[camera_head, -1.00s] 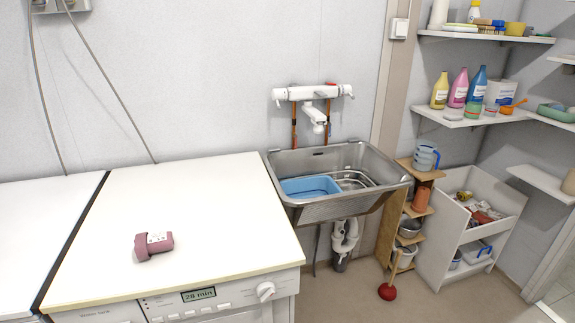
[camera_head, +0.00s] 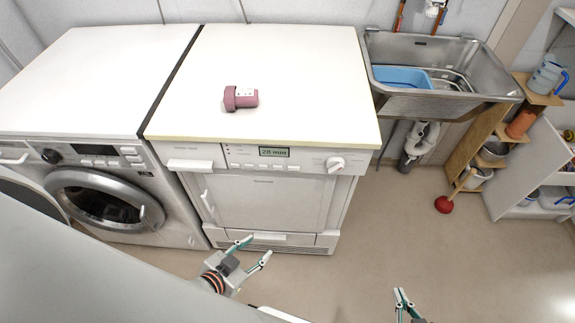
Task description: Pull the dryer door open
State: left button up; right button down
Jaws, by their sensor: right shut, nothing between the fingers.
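The dryer is the white machine with a display reading 28 min (camera_head: 274,152). Its square white front door (camera_head: 270,203) looks closed, with a pale handle (camera_head: 207,200) on the door's left side. My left gripper (camera_head: 259,246) is open and empty, its two fingers apart, in front of the dryer's lower part in the picture. It looks clear of the door and handle. My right gripper (camera_head: 402,293) is at the bottom edge, right of the dryer, over the floor. It is shut and empty, and mostly cut off by the frame.
A washing machine with a round door (camera_head: 104,200) stands left of the dryer. A pink item (camera_head: 240,97) lies on the dryer top. A steel sink (camera_head: 440,70), a wooden shelf (camera_head: 470,150) and a red plunger (camera_head: 444,204) are to the right. Floor before the dryer is open.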

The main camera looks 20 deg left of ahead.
aim_at(267, 202)
jog(key=u, duration=0.85)
